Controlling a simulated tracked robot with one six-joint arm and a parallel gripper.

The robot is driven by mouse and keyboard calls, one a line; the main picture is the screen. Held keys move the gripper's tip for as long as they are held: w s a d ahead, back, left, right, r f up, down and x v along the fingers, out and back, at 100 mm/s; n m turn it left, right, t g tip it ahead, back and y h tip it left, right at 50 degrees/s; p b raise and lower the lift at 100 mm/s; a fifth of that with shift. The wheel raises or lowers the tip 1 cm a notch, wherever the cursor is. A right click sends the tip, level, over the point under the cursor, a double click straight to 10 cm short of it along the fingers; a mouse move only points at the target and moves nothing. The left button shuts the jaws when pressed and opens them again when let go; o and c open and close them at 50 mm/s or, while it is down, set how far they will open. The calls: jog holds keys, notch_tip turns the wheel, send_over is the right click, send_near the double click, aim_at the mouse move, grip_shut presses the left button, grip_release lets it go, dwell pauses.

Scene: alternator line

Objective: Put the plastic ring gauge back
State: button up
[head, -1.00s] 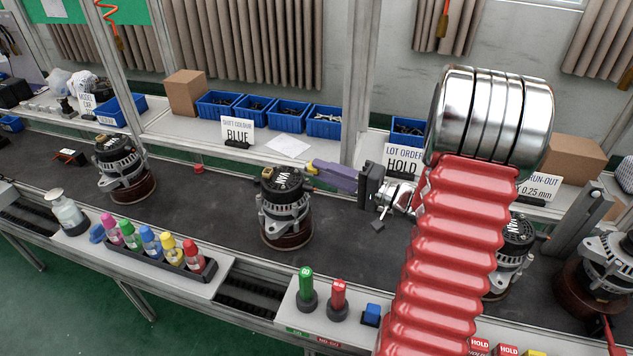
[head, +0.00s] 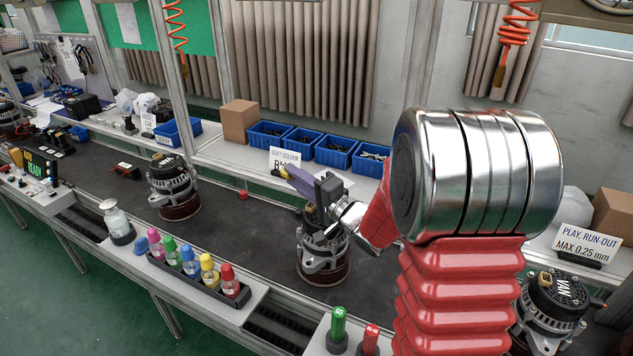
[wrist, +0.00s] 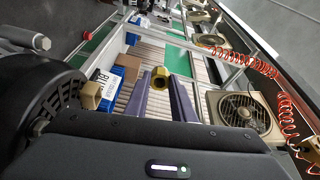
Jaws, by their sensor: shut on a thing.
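My gripper (head: 286,171), with purple fingers, reaches left over the conveyor belt, above an alternator (head: 322,255). A small yellow ring with a dark hole, taken as the plastic ring gauge (wrist: 160,77), sits between the two fingertips in the wrist view. The fingers are shut on it. In the head view only a bit of yellow (head: 276,172) shows at the fingertips. A green GO gauge (head: 338,322) and a red gauge (head: 371,338) stand at the front edge, cut off by the frame. No empty seat for the ring is clearly visible.
Another alternator (head: 173,185) is farther left, with free belt (head: 240,235) between. Blue bins (head: 300,139) and a shift-colour card (head: 284,160) line the back shelf.

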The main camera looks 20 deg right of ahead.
jog(key=w+a+m+h, duration=0.1)
jog(key=a, duration=0.5)
jog(key=shift+w+a+f, duration=0.15)
jog(key=shift+a+f, duration=0.15)
jog(key=shift+a, duration=0.05)
